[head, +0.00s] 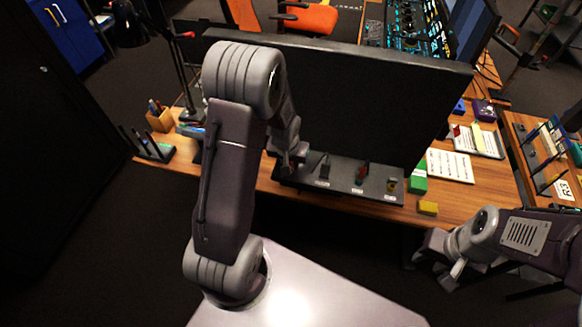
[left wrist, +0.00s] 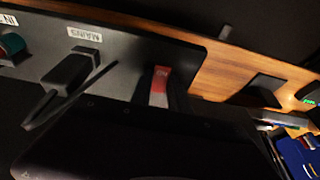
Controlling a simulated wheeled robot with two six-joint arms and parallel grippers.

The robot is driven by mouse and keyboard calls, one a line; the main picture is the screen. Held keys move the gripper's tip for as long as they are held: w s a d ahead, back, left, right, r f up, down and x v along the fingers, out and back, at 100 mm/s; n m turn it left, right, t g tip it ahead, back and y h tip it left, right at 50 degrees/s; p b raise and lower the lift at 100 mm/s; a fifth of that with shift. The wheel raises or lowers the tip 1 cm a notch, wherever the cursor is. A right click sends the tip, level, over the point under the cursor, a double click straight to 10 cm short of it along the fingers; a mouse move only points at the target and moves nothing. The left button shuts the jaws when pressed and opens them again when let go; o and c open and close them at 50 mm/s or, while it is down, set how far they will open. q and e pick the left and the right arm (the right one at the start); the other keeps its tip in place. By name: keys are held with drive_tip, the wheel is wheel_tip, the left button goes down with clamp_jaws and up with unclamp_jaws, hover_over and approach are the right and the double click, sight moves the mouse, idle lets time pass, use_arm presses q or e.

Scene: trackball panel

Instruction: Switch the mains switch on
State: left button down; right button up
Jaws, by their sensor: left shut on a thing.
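The dark switch panel (head: 340,190) lies along the near edge of the desk. In the left wrist view a black switch block (left wrist: 72,72) stands at the MAINS label (left wrist: 85,33). It also shows as a black upright piece (head: 323,166) in the head view. Nearer the panel's end is a red-faced piece (left wrist: 160,78) with small lettering above a grey stem. My left gripper (head: 297,162) is down at the panel's left end, shut at this red-faced piece; its own dark body hides the contact. My right gripper (head: 434,272) is open and empty, off the desk.
A large black monitor (head: 370,100) stands right behind the panel. A red switch (head: 361,175) and a yellowish switch (head: 392,184) sit further right on the panel. A green box (head: 418,180) and a yellow block (head: 428,208) lie beside it.

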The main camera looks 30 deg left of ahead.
use_arm(q)
drive_tip(key=c, duration=1.2)
unclamp_jaws()
drive_tip(key=shift+c, duration=0.2)
drive_tip(key=v, duration=0.9)
drive_tip(key=shift+p, duration=0.45)
